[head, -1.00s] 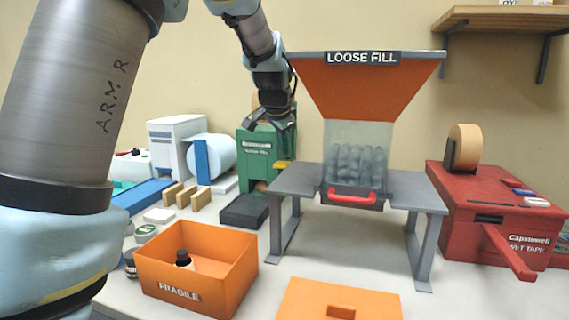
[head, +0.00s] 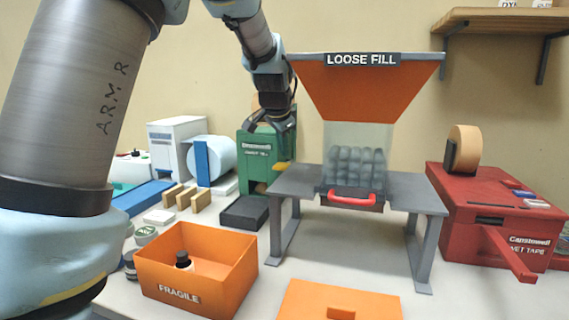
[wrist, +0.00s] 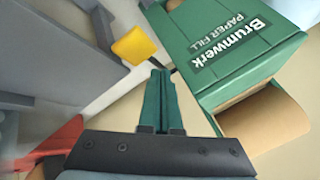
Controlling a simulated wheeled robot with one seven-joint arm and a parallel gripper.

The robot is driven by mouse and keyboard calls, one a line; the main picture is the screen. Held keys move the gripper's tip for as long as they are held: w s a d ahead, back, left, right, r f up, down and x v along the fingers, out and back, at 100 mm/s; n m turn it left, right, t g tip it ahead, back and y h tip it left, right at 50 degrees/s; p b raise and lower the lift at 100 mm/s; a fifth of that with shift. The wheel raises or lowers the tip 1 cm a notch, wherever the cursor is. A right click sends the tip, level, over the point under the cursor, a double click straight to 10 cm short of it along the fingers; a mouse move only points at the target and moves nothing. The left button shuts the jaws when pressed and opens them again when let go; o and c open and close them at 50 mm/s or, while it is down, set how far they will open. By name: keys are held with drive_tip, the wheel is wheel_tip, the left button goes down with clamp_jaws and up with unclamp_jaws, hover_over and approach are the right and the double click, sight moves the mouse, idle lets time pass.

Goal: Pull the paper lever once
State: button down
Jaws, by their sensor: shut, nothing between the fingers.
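The green paper fill machine (head: 262,158) stands on the table left of the loose fill stand. It also fills the right of the wrist view (wrist: 236,50), with brown paper at its mouth. Its lever ends in a yellow handle (head: 281,166). In the wrist view the yellow handle (wrist: 134,46) lies just beyond and left of the fingertips, on a dark rod. My gripper (head: 283,142) is in front of the machine, above the handle. In the wrist view my gripper's fingers (wrist: 160,76) are together and empty. I cannot tell whether they touch the handle.
The grey loose fill stand (head: 405,190) with its red handle (head: 350,197) is close on the right. An orange FRAGILE box (head: 175,292) holding a dark-capped bottle is in front. A black block (head: 245,212) lies below the machine. A red tape machine (head: 470,210) stands far right.

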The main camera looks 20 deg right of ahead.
drive_tip(key=shift+f, duration=0.15)
idle(0.6)
drive_tip(key=shift+f+b, duration=0.3)
drive_tip(key=shift+s+a+f+b, duration=0.15)
drive_tip(key=shift+a+f+b, duration=0.05)
drive_tip(key=shift+f+b, duration=0.45)
idle(1.4)
drive_tip(key=shift+d+r+p, duration=0.2)
drive_tip(key=shift+r+p, duration=0.85)
drive_tip(key=shift+r, duration=0.05)
drive_tip(key=shift+r, duration=0.1)
drive_tip(key=r+p, duration=0.2)
drive_tip(key=r, duration=0.1)
drive_tip(key=w+r+p, duration=0.1)
drive_tip(key=p, duration=0.1)
drive_tip(key=shift+d+r, duration=0.25)
drive_tip(key=shift+r, duration=0.15)
idle(0.3)
